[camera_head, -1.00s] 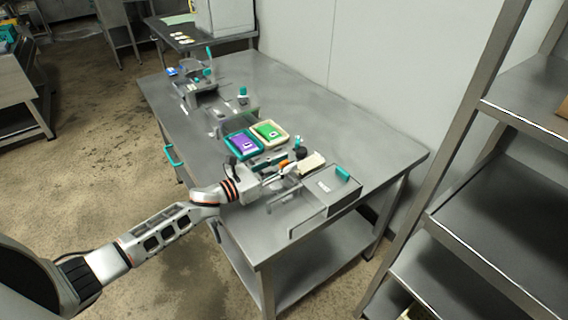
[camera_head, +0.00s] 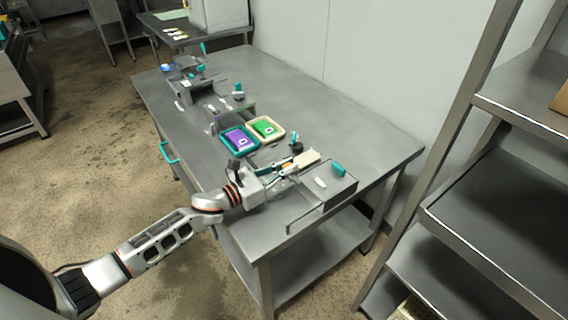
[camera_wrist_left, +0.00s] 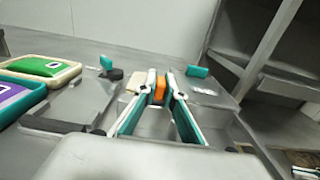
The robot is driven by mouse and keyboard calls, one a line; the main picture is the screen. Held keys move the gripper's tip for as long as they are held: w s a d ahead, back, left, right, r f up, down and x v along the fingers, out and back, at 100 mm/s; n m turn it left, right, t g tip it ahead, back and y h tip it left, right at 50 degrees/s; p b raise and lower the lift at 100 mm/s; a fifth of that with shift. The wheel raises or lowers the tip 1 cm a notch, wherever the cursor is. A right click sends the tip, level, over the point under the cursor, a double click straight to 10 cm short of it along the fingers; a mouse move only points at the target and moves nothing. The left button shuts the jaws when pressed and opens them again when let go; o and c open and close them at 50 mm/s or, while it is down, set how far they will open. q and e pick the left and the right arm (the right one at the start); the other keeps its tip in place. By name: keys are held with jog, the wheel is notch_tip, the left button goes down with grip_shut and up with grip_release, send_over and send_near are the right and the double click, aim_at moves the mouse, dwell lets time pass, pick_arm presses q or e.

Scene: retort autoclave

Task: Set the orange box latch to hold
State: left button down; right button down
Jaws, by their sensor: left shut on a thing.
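My left gripper (camera_head: 287,168) reaches in from the left over the near end of the steel table. In the left wrist view its two fingers (camera_wrist_left: 160,97) are closed on a small orange latch (camera_wrist_left: 160,86), which shows between the fingertips. The fingers hide part of it, and its setting cannot be read. The grey box (camera_head: 330,190), with a white label and a teal block on top, lies just right of the gripper. A beige block (camera_head: 306,159) sits just beyond the fingertips. My right gripper is not in view.
A purple pack in a teal tray (camera_head: 222,141) and a green pack in a cream tray (camera_head: 282,134) lie beyond the gripper. Grey fixtures with teal parts (camera_head: 197,85) stand farther along the table. Steel shelving (camera_head: 480,100) rises at the right. The table's back right is clear.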

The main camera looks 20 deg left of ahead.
pick_arm(q)
jog(key=shift+s+d, duration=0.15)
jog(key=shift+d, duration=0.05)
jog(key=c, duration=2.1)
grip_release()
jog(key=shift+s+a, duration=0.15)
jog(key=v, duration=1.1)
jog(key=shift+s+a, duration=0.2)
jog(key=shift+s, duration=0.05)
